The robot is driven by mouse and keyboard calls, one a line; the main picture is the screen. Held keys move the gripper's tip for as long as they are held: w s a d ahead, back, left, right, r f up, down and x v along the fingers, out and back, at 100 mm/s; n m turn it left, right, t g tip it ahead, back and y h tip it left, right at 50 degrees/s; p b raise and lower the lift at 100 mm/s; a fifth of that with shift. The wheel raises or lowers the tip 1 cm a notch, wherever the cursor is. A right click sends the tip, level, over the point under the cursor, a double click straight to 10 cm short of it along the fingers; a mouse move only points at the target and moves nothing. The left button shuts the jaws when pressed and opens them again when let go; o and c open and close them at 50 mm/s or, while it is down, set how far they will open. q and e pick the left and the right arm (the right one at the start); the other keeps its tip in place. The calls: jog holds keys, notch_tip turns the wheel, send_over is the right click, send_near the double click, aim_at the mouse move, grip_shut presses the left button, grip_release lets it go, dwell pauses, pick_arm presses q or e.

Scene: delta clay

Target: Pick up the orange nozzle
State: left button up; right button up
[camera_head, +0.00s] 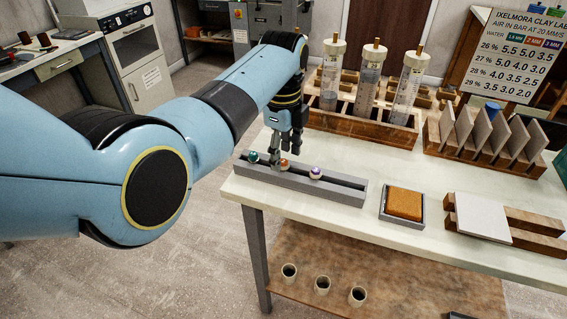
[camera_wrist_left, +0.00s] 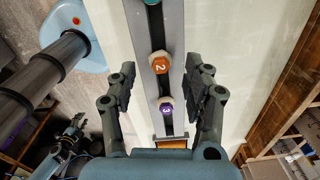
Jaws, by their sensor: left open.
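The orange nozzle (camera_head: 284,164) sits in the grey slotted rack (camera_head: 336,192) at the table's near left, between the teal nozzle (camera_head: 253,157) and the purple nozzle (camera_head: 315,173). In the left wrist view the orange nozzle (camera_wrist_left: 160,63) shows a 2 and the purple one (camera_wrist_left: 166,107) a 3. My left gripper (camera_head: 285,152) is open above the rack, its fingers (camera_wrist_left: 161,80) on either side of the slot, with the orange nozzle between them in that view and apart from both. What seems to be my right gripper (camera_wrist_left: 68,142) is small and dark at lower left there.
Behind the rack stands a wooden holder (camera_head: 348,125) with clear upright tubes. An orange sponge in a tray (camera_head: 403,204) lies to the right. Tile racks (camera_head: 484,143) and a white slab (camera_head: 482,217) are farther right. Cups (camera_head: 323,284) stand on the lower shelf.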

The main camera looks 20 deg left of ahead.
pick_arm(q)
notch_tip(320, 180, down, 2)
jog(key=shift+f, duration=0.1)
jog(key=shift+c, duration=0.4)
jog(key=c, duration=0.9)
grip_shut()
